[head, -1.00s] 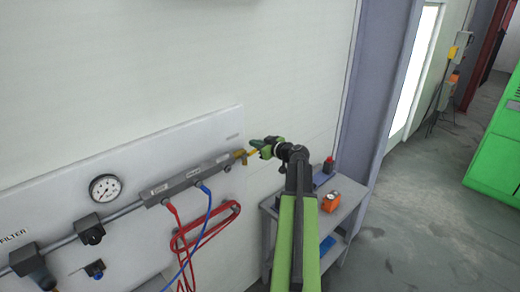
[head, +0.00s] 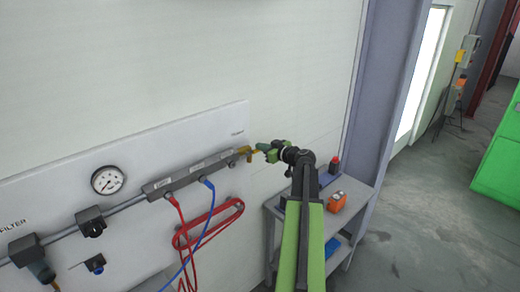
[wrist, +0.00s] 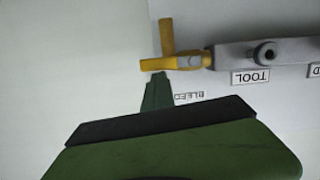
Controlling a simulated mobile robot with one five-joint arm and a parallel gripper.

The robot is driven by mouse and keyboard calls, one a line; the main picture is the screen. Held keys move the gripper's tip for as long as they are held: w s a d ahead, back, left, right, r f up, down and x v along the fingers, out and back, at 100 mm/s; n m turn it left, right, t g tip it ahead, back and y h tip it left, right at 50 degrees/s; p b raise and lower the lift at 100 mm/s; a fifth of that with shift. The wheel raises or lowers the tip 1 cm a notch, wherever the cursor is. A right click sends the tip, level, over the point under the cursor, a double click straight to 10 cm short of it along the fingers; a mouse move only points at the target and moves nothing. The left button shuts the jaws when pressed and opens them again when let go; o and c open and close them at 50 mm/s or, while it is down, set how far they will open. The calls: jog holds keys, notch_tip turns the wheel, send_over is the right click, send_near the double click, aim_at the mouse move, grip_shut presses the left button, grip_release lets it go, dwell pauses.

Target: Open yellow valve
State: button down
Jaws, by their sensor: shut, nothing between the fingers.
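The yellow valve (head: 246,151) sits at the right end of the grey manifold bar on the white wall panel. In the wrist view the yellow valve (wrist: 172,60) has a body in line with the bar and a handle standing across it. My gripper (head: 262,147) is at the valve's right side in the head view. In the wrist view my gripper (wrist: 158,78) is shut and empty, its tip right by the valve body, beside a "BLEED" label. I cannot tell whether tip and valve touch.
The grey manifold (head: 190,175) carries red (head: 205,222) and blue hoses hanging below. A pressure gauge (head: 108,180) is at the left. A grey cart (head: 345,208) with an orange box (head: 337,202) stands under my arm. Floor to the right is clear.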

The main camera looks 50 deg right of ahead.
jog(key=shift+s+f, duration=0.1)
jog(key=shift+f, duration=0.2)
notch_tip(320, 180, up, 6)
jog(key=p, duration=0.6)
jog(key=d+f+v, duration=0.1)
jog(key=v, duration=0.8)
jog(key=shift+s+a+p, duration=0.3)
jog(key=shift+s+p, duration=0.1)
jog(key=shift+s, duration=0.05)
